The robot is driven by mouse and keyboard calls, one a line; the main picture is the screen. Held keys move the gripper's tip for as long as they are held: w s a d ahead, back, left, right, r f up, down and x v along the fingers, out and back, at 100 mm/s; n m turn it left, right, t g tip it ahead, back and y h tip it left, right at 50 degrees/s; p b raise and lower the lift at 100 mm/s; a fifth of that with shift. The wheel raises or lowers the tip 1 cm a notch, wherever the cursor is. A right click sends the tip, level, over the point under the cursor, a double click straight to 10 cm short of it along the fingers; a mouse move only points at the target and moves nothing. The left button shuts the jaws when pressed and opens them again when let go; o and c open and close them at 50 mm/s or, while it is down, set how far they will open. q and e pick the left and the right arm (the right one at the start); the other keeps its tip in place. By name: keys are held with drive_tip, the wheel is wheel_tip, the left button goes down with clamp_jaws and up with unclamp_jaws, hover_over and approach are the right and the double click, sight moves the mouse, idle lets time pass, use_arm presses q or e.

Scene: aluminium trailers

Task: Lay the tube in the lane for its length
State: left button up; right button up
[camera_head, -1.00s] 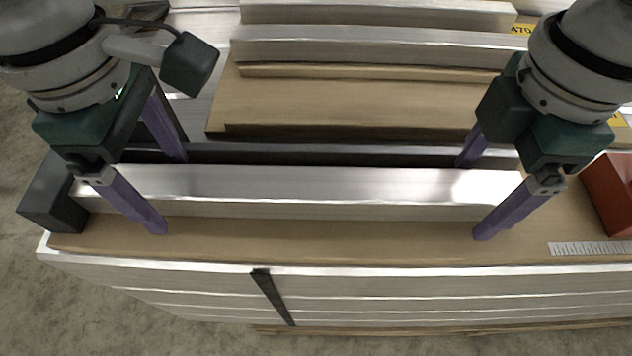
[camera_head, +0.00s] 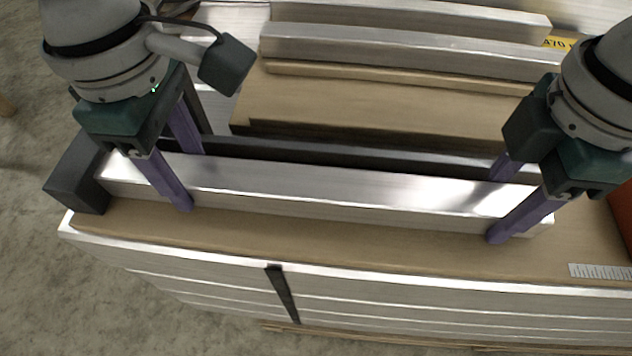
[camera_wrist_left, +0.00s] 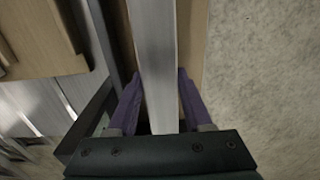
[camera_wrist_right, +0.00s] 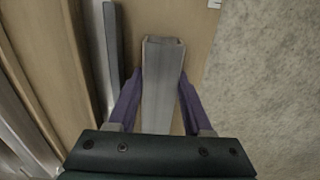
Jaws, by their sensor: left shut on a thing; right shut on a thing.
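A long silver rectangular tube (camera_head: 330,192) lies across the front of the head view, along a tan wooden board. My left gripper (camera_head: 188,178) is shut on it near its left end. My right gripper (camera_head: 497,206) is shut on it near its right end. The tube (camera_wrist_left: 157,50) also runs between the purple fingers of my left gripper (camera_wrist_left: 158,88). In the right wrist view the tube's open end (camera_wrist_right: 163,55) shows just beyond my right gripper (camera_wrist_right: 160,85). Whether the tube touches the board cannot be told.
A dark block (camera_head: 78,178) stands at the tube's left end and a dark rail (camera_head: 350,155) runs behind it. Further back, other silver bars (camera_head: 400,48) lie by a stepped wooden board (camera_head: 380,105). A yellow label (camera_head: 560,43), a ruler strip (camera_head: 600,271) and a red block (camera_head: 623,215) are at right.

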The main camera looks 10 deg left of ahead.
use_arm(q)
clamp_jaws()
use_arm(e)
clamp_jaws()
use_arm(q)
drive_tip(key=shift+r, duration=0.1)
use_arm(e)
drive_tip(key=shift+r, duration=0.1)
